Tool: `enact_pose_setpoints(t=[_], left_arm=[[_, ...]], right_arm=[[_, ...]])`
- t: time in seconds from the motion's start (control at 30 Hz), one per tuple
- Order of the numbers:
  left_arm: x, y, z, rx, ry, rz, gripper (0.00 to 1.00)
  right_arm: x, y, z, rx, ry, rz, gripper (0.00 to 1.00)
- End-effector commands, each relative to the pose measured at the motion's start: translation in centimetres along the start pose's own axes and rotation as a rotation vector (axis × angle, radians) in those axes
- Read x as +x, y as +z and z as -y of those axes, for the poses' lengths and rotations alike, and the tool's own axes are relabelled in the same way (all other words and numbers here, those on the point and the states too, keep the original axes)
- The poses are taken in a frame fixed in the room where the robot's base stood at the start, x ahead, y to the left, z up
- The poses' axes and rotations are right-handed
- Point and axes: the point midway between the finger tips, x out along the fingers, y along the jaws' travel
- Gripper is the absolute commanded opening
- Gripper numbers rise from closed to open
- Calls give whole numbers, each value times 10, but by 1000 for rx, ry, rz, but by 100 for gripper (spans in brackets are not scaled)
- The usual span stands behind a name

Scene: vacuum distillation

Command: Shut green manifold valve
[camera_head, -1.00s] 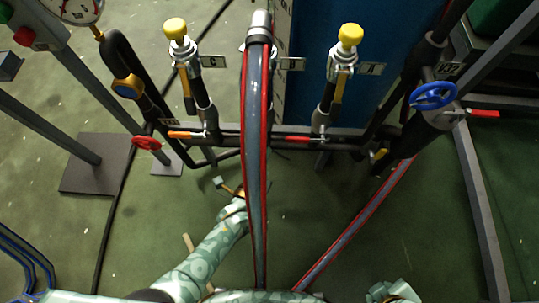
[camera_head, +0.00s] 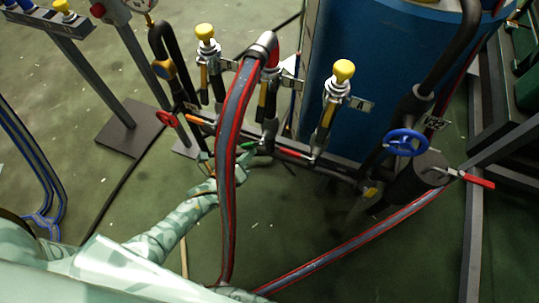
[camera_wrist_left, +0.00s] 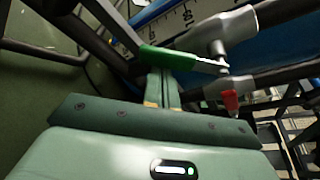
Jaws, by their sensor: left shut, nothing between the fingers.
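The green manifold valve handle (camera_head: 249,145) sits on the dark pipe manifold, just right of the red-striped hose. In the left wrist view the green grip (camera_wrist_left: 168,57) is on a silver lever that runs right to the metal valve body (camera_wrist_left: 222,35). My left gripper (camera_head: 232,163) is low at the manifold, partly hidden behind the hose. Its fingers (camera_wrist_left: 162,85) are shut and empty, with their tips close against the green grip; I cannot tell whether they touch. My right gripper is out of view.
An orange handle (camera_head: 202,121) and a red handle (camera_head: 291,153) flank the green one. The striped hose (camera_head: 229,180) crosses in front of my left forearm. A blue tank (camera_head: 385,60) stands behind.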

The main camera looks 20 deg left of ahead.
Motion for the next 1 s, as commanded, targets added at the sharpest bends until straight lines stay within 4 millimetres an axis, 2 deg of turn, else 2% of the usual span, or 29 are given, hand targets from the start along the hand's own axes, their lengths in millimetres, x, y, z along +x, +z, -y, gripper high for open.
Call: enact_pose_setpoints(t=[0.1, 0.3, 0.7, 0.8, 1.0], left_arm=[[-4, 15, -5, 104, 35, 6, 0], [-9, 28, -8, 281, 98, 6, 0], [-16, 48, -3, 594, 208, 5, 0], [-17, 52, -1, 650, 226, 5, 0], [-18, 56, 1, 648, 224, 4, 0]], right_arm=[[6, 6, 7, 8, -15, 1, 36], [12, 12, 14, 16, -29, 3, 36], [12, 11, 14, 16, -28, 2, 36], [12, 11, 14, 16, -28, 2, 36], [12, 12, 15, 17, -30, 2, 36]])
